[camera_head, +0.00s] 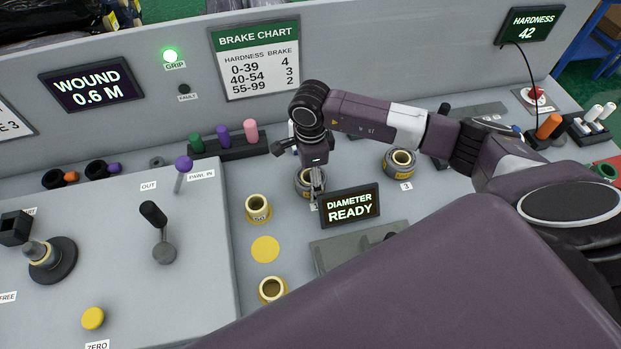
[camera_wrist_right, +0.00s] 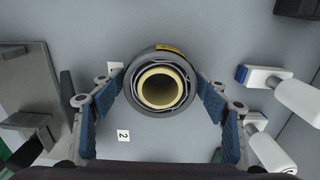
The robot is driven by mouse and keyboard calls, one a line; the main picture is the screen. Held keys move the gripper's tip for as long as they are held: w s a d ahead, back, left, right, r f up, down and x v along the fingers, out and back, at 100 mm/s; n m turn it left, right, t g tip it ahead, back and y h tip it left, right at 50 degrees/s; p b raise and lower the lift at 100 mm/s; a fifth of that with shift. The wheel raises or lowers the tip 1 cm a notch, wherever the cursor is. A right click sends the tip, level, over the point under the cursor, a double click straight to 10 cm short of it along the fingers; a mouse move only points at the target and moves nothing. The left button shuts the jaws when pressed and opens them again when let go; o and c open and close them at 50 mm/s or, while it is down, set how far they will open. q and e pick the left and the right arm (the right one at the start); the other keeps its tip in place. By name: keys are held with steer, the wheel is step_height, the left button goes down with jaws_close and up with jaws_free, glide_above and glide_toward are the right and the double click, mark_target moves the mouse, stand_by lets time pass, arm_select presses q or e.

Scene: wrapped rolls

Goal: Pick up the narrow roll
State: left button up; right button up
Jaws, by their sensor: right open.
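My right gripper (camera_head: 314,182) points down over a grey wrapped roll (camera_head: 304,185) with a cream core, beside the diameter display. In the right wrist view, my right gripper (camera_wrist_right: 160,88) is open, with its blue-padded fingers on either side of this roll (camera_wrist_right: 184,72). The fingertips are close to its sides; I cannot tell whether they touch. A card with 2 lies near it. A similar roll (camera_head: 400,163) stands to the right at card 3. I cannot tell from the pictures which roll is the narrow one. My left gripper is not in view.
The diameter display (camera_head: 349,206) reads READY, close to my right gripper. Cream cores (camera_head: 258,208) and (camera_head: 272,290) stand left of it around a yellow disc (camera_head: 265,249). A rack of coloured pegs (camera_head: 226,145) is behind. White-handled tools (camera_wrist_right: 296,98) lie right in the wrist view.

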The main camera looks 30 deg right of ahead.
steer(key=c, duration=1.1)
steer(key=shift+r, duration=0.1)
steer(key=shift+c, duration=0.2)
steer(key=shift+w+r, duration=0.1)
steer(key=shift+r, duration=0.35)
step_height(320, 180, up, 19)
steer(key=b, duration=0.4)
steer(key=shift+b, duration=0.35)
